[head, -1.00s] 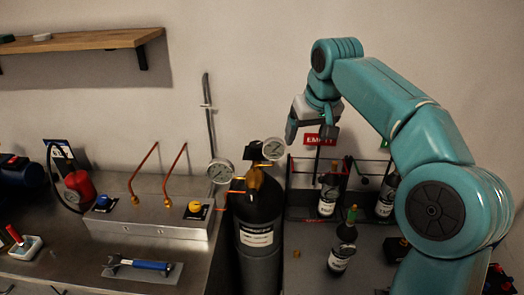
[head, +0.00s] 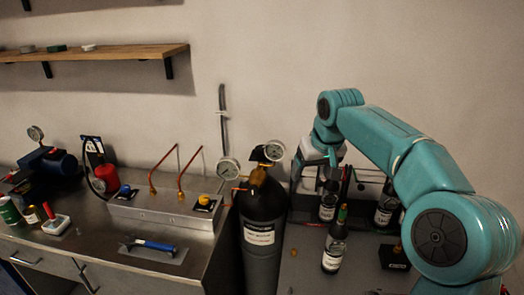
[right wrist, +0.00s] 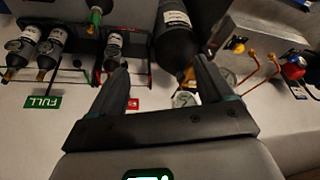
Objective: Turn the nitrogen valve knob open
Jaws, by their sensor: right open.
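A tall black gas cylinder (head: 262,218) stands between the steel bench and the rack, with an unreadable white label. Its brass valve (head: 258,176) carries a dark top piece (head: 257,153), perhaps the knob, and round gauges (head: 275,150). A yellow knob (head: 204,199) and a blue knob (head: 125,189) sit on the manifold box; I cannot tell which gas each serves. My right gripper (head: 322,168) is right of the cylinder valve, apart from it. In the right wrist view its jaws (right wrist: 161,66) are open and empty, with the cylinder (right wrist: 175,38) beyond them. My left gripper is out of view.
A rack with dark bottles (head: 328,205) stands right of the cylinder, and another bottle (head: 335,245) stands in front. Copper pipes (head: 188,165) rise from the manifold box (head: 165,210). A blue-handled tool (head: 152,246) lies on the bench. A shelf (head: 110,54) hangs above.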

